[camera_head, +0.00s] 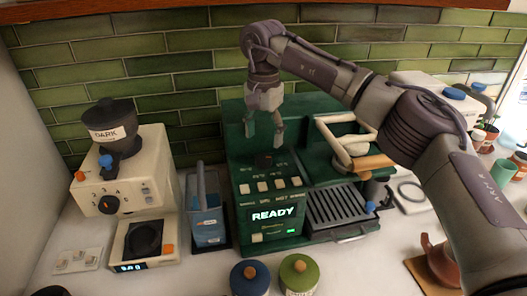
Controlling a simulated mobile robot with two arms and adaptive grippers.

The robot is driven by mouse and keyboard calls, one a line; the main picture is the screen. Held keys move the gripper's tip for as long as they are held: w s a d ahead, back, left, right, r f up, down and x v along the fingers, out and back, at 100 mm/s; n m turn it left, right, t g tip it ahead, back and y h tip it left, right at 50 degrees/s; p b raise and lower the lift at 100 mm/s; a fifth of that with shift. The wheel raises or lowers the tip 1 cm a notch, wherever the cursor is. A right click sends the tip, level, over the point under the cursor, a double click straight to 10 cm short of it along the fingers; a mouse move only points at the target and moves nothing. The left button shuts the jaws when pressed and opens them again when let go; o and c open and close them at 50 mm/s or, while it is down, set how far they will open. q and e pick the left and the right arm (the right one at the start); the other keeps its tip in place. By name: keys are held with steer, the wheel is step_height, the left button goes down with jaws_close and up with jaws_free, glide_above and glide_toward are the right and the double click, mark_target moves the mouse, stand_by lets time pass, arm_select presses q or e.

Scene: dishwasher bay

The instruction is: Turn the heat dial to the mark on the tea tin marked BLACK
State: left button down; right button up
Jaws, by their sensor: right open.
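The green machine (236,150) stands against the tiled wall, with a READY display (274,215) and a row of pale buttons on its front. A dark round knob (263,161), which looks like the heat dial, sits on its sloped top panel; its setting is too small to read. My right gripper (264,140) is open and points down just above this knob, with its fingers apart and nothing between them. A blue tin (250,281) and a green tin (299,275) stand at the front edge of view. Their labels are cut off or unreadable, so I cannot tell which is BLACK. My left gripper is out of view.
A cream grinder (152,172) with a hopper marked DARK stands at left, behind a small scale (161,258). A blue jug (206,222) is beside the machine. A drip grille (339,205) is at right. A brown pot (440,262) stands front right.

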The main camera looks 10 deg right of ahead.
mark_target(263, 157)
step_height(263, 157, down, 6)
steer(key=shift+f+p, duration=0.1)
steer(key=shift+p, duration=0.55)
steer(key=shift+c, duration=0.4)
steer(key=c, duration=1.1)
